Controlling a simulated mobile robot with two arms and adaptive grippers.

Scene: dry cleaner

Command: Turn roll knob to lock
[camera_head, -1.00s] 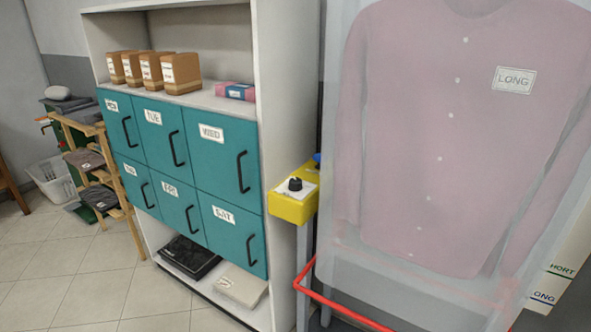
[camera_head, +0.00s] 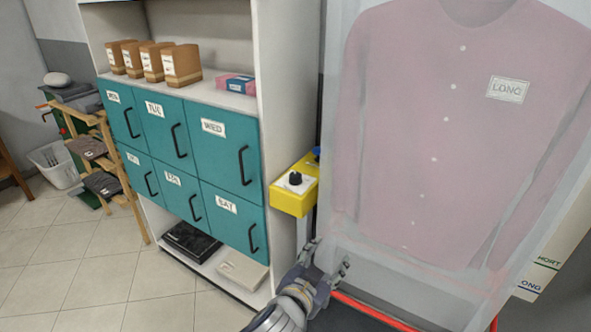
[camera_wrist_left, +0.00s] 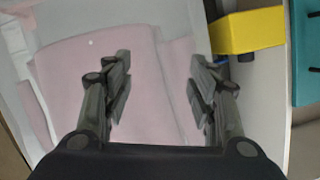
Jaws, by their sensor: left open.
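A yellow box (camera_head: 293,202) stands between the teal cabinet and the bagged shirt. A black knob (camera_head: 295,178) sits on a white plate on its top. My right gripper is not in view.
The pink shirt (camera_head: 425,130) in a clear bag with a LONG label hangs right of the box. A red rail (camera_head: 368,309) runs low under it. The teal cabinet (camera_head: 235,160) stands left, with small boxes on its shelf. Tiled floor (camera_head: 90,265) is clear at lower left.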

